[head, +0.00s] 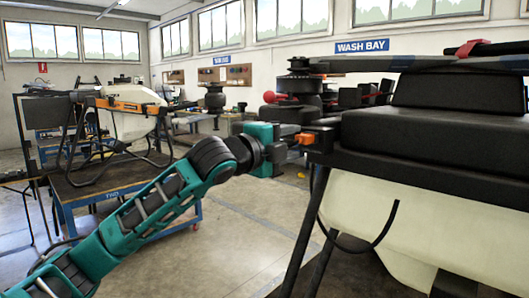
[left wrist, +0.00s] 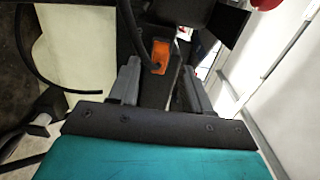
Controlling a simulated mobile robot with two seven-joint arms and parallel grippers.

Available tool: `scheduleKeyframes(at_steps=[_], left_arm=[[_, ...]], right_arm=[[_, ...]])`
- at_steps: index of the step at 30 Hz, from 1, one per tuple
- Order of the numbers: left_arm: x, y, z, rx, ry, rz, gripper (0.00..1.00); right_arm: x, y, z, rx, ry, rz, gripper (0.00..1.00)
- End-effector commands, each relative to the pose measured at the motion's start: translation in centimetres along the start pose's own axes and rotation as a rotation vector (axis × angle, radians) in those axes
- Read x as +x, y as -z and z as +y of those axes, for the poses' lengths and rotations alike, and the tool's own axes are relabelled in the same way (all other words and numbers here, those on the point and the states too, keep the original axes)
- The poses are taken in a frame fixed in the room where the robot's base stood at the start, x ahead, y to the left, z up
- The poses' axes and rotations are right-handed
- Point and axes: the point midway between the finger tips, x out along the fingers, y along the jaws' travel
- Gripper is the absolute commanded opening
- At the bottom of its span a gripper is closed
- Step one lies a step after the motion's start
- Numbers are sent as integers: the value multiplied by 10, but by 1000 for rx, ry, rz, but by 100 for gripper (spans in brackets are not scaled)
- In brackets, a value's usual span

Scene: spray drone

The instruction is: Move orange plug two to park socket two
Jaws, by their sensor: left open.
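An orange plug (head: 306,138) sits at the near-left end of the large drone's dark frame. It also shows in the left wrist view (left wrist: 160,56), with a dark cable beside it. I cannot read a number on it. My left gripper (head: 289,137) is right up to the plug from the left. In the left wrist view my left gripper (left wrist: 160,74) has its two grey fingers apart, with the plug between and slightly beyond their tips. No clear contact shows. I cannot make out park socket two. My right gripper is not in view.
The large drone (head: 455,130), with a black body and pale tank (head: 380,215), fills the right side. A dark hose loops below the plug. Another drone (head: 130,120) stands on a blue trolley (head: 100,185) at left. Grey floor (head: 235,235) is open between them.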

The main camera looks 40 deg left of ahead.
Motion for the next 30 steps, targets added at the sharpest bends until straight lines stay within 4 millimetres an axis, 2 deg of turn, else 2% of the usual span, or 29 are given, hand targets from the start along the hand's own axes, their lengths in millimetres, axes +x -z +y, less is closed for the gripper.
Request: scheduleKeyframes(at_steps=[1,6,13,21,30], left_arm=[[-12,-1,5,8,-4,-3,48],[-42,0,5,7,-5,-1,48],[-70,1,5,6,-4,1,48],[-88,0,3,-2,-2,0,48],[-94,0,0,0,-1,0,48]], right_arm=[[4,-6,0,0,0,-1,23],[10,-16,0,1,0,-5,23],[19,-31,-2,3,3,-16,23],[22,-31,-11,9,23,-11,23],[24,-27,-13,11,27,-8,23]])
